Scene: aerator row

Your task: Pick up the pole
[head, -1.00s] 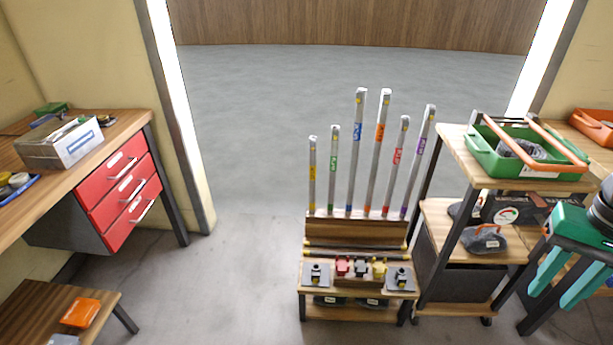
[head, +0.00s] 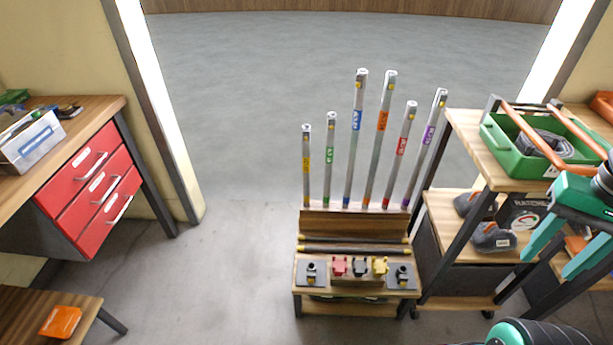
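Several grey poles stand upright in a wooden rack (head: 325,223) in the head view, fanned slightly. From left to right they are a yellow-labelled pole (head: 306,180), a green-labelled pole (head: 328,180), a taller blue-labelled pole (head: 352,160), a tall orange-labelled pole (head: 376,150), a red-labelled pole (head: 397,170) and a purple-labelled pole (head: 422,160). Their lower ends meet the rack. My gripper (head: 548,267) hangs at the right edge, with two teal fingers spread apart and nothing seen between them. It is well to the right of the poles, in front of the shelf.
A shelf unit (head: 463,141) with a green tote (head: 505,160) stands right of the rack. Dark bars and small red, black and yellow parts lie on the rack's lower steps. A red-drawer workbench (head: 98,107) is at left. Open floor (head: 235,270) lies between.

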